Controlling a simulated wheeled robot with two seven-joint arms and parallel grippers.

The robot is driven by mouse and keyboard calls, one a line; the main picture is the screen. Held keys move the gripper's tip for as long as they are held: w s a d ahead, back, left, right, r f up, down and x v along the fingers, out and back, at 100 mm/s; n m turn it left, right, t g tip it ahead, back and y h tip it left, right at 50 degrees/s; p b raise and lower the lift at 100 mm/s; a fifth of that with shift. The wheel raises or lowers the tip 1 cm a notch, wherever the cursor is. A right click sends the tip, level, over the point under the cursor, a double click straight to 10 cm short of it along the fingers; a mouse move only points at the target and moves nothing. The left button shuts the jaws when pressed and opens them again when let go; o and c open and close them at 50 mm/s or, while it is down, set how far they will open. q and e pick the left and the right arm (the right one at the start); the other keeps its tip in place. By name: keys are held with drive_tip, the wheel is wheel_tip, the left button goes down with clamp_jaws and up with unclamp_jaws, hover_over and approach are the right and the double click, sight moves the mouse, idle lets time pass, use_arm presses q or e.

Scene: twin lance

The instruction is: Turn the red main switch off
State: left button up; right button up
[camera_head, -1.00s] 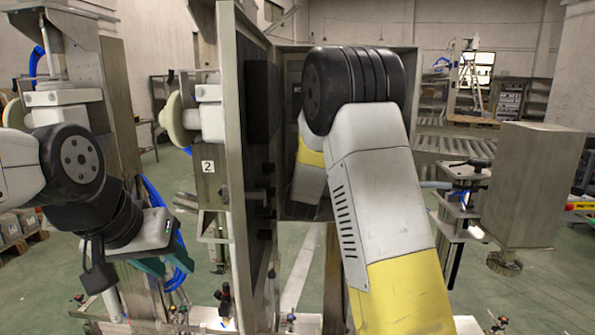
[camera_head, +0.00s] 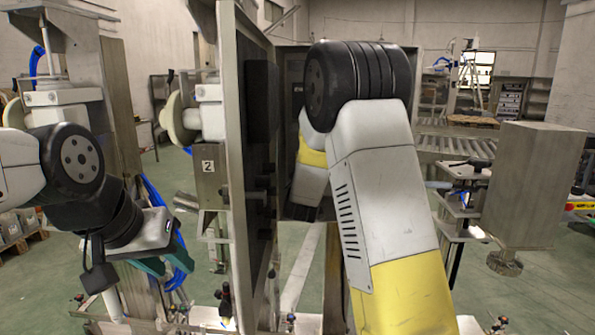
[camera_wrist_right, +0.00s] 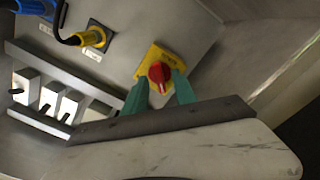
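The red main switch (camera_wrist_right: 160,74) is a red rotary knob on a yellow plate (camera_wrist_right: 151,60), on a grey panel in the right wrist view. My right gripper (camera_wrist_right: 160,80) is open, its two green fingers pointing at the switch. The knob shows between the fingertips; whether they touch it I cannot tell. In the head view my right arm hides the switch and the right gripper. My left gripper (camera_head: 165,262) is at the lower left of the head view, with green fingers apart and nothing seen between them.
A cabinet door (camera_head: 238,150) stands open left of my right arm. A metal box (camera_head: 530,185) stands at right.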

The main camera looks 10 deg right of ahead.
drive_tip(key=s+a, duration=0.1)
drive_tip(key=s, duration=0.5)
drive_tip(key=shift+s+a, duration=0.15)
